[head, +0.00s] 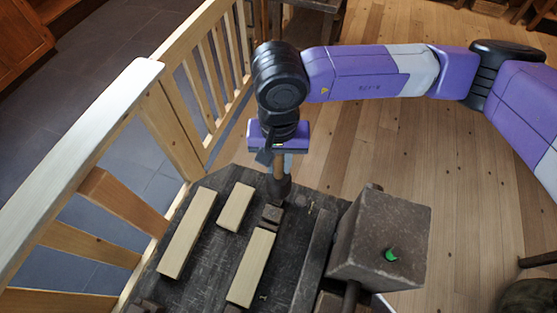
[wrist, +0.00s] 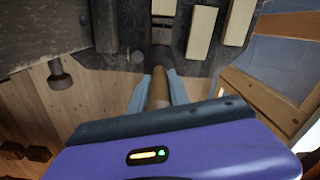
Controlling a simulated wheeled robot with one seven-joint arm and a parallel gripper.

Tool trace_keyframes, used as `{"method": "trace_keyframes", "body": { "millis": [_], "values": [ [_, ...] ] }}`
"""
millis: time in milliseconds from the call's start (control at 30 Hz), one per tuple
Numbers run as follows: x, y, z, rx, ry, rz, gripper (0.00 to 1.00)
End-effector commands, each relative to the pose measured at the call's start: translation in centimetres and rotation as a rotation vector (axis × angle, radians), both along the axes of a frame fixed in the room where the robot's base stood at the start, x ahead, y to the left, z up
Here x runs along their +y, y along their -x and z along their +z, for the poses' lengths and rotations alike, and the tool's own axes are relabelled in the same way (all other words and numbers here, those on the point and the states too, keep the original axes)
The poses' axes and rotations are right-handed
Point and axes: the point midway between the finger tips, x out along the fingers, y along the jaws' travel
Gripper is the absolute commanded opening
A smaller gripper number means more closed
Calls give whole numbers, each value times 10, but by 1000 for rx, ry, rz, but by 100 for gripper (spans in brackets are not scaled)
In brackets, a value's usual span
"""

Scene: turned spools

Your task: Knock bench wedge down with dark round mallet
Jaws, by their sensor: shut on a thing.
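My gripper (head: 278,150) is shut on the wooden handle of the dark round mallet (head: 278,187), above the far end of the dark workbench. The wrist view shows the brown handle (wrist: 158,90) between both fingers, with the dark head (wrist: 160,60) beyond them. The handle is roughly upright, head down; I cannot tell whether the head touches the bench. A small dark block (head: 272,214), likely the bench wedge, stands just in front of the mallet head. It also shows in the wrist view (wrist: 164,21). How far it stands up is unclear.
Pale wooden strips (head: 187,232) (head: 235,207) (head: 251,267) lie on the workbench (head: 300,205). A big dark block (head: 380,235) with a green spot stands at its right. A wooden railing (head: 95,150) runs along the left. Open floor (head: 360,140) lies beyond the bench.

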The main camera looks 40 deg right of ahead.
Motion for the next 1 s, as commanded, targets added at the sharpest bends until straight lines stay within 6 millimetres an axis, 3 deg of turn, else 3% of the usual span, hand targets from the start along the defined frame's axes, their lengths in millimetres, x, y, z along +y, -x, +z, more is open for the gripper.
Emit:
{"method": "trace_keyframes", "body": {
  "millis": [267,600,1000],
  "values": [
    [0,0,-3,-1,1,0,0],
    [0,0,-36,0,3,0,0],
    [0,0,-37,-1,1,-1,0]
  ]
}}
